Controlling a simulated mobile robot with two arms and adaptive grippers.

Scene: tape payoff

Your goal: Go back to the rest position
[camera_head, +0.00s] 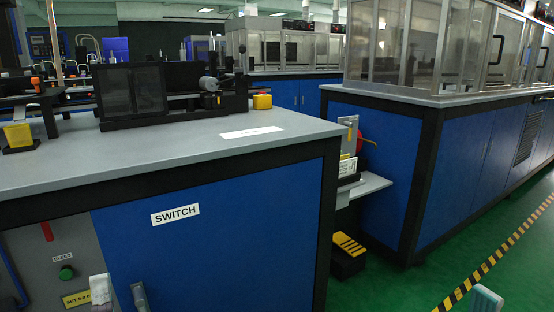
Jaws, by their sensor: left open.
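My left gripper (119,289) shows at the bottom left, in front of the blue and grey front of the near bench. Its two fingertips, one whitish and one grey, stand apart with nothing between them. A pale tip (486,298) at the bottom right edge looks like part of my right gripper. The rest of it is cut off by the frame, so its opening cannot be seen.
The near bench (200,165) bears a dark machine and a paper label. Its front has a SWITCH label (175,214) and a green button (66,272). A glazed cabinet (470,150) stands right. Green floor with a striped line (500,250) is open.

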